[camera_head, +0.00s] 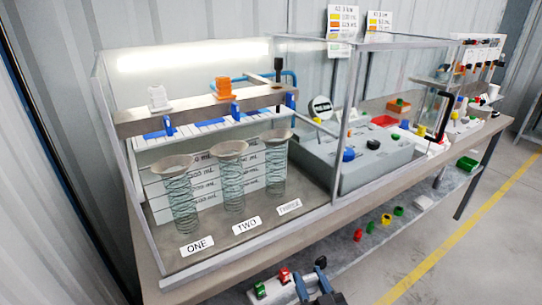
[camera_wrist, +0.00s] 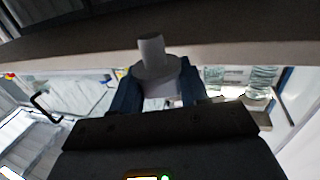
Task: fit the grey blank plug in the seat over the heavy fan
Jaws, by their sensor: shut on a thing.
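My gripper (camera_head: 311,284) is low at the bottom edge of the head view, its blue fingers in front of the bench. In the wrist view, my gripper (camera_wrist: 152,90) is shut on the grey blank plug (camera_wrist: 152,55), a pale round piece with a narrower stub. In the head view I cannot make out the plug clearly. A metal beam (camera_head: 195,112) runs across the clear case, with a white block (camera_head: 158,98) and an orange block (camera_head: 224,89) on it and a black post (camera_head: 277,72) at its right end. I cannot tell which part is the heavy fan or its seat.
Three coil springs with shallow cups stand behind labels ONE (camera_head: 197,246), TWO (camera_head: 246,225) and THREE (camera_head: 289,207). The clear case has frame bars (camera_head: 335,150). A grey box (camera_head: 362,155) stands to the right. A lower shelf (camera_head: 375,215) holds small coloured parts.

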